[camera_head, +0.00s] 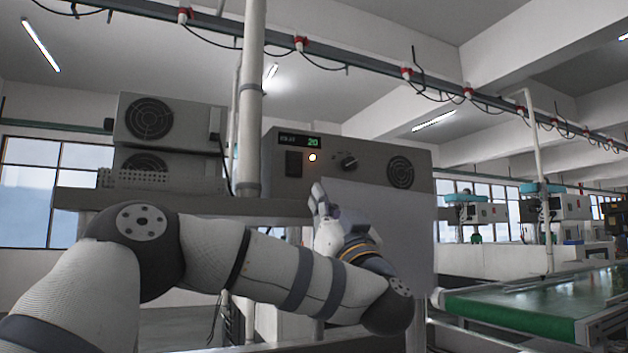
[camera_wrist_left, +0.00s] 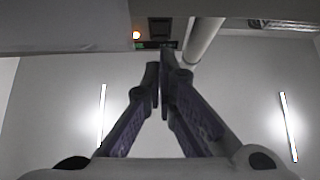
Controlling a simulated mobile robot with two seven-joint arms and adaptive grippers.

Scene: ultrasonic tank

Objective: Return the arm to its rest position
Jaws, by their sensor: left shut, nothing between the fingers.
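My left arm comes in from the left and bends back up at the wrist. My left gripper (camera_head: 318,192) points upward in front of the grey control box, below its front controls. It also shows in the left wrist view (camera_wrist_left: 160,72), with its two dark fingers together and nothing between them. The control box (camera_head: 270,185) has a green display (camera_head: 312,142) reading 20, a lit lamp (camera_head: 312,157), a dark switch (camera_head: 293,164) and a black knob (camera_head: 349,162). The lamp also shows in the wrist view (camera_wrist_left: 136,35). My right gripper is not in view.
A plain light panel (camera_head: 400,225) stands right beside my gripper. A vertical pipe (camera_head: 250,100) and grey fan units (camera_head: 170,122) are to the left. A shelf edge (camera_head: 280,208) runs behind my arm. A green conveyor (camera_head: 540,305) lies at the right.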

